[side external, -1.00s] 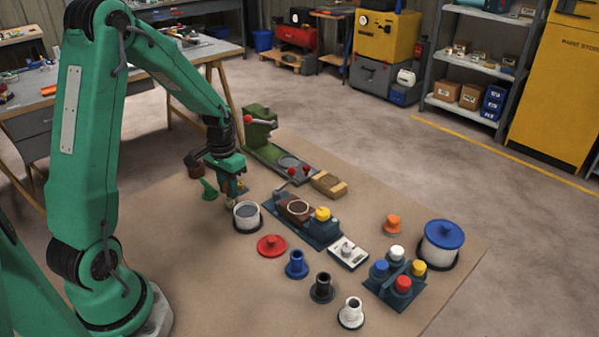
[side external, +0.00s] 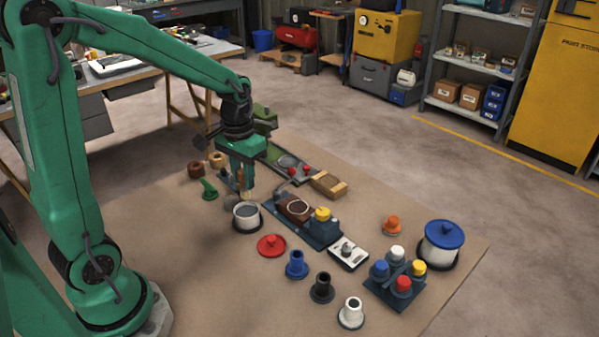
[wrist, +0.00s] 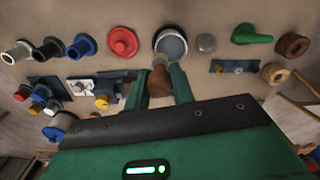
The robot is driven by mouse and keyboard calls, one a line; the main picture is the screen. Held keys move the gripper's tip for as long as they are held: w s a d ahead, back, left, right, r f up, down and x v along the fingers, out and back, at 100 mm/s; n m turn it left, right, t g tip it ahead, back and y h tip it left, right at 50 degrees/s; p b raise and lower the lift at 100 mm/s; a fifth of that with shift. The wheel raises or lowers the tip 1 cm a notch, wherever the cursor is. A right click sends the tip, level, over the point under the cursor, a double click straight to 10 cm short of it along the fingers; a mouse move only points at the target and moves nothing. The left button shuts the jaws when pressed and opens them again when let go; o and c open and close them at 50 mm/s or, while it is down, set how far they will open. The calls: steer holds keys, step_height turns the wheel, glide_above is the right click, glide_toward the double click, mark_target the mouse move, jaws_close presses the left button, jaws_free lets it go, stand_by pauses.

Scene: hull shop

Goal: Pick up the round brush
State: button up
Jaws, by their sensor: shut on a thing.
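The round brush has a brown handle and a pale tip. In the wrist view the brush (wrist: 159,84) sits between the two fingers of my gripper (wrist: 158,76), tip pointing away from the palm. In the side view my gripper (side external: 244,184) points down, shut on the brush, whose pale tip (side external: 246,196) shows just below the fingers. The pot (wrist: 170,46) also shows beyond the tip in the wrist view.
A green handle-like piece (side external: 208,188) and a brown ring (side external: 196,170) lie left of my gripper. A red lid (side external: 271,245), a blue flanged piece (side external: 297,264) and a dark blue fixture (side external: 318,232) stand in front and right. A green machine stands behind.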

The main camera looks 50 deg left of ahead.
steer(key=shift+d+r, duration=0.45)
steer(key=shift+d, duration=0.35)
steer(key=shift+a, duration=0.15)
stand_by(0.4)
steer(key=a, duration=0.2)
steer(key=w+a+f, duration=0.1)
steer(key=shift+a, duration=0.2)
steer(key=shift+f, duration=0.15)
steer(key=shift+f, duration=2.8)
steer(key=shift+s+f, duration=0.1)
steer(key=shift+f, duration=0.55)
stand_by(0.8)
step_height(320, 180, up, 7)
stand_by(1.3)
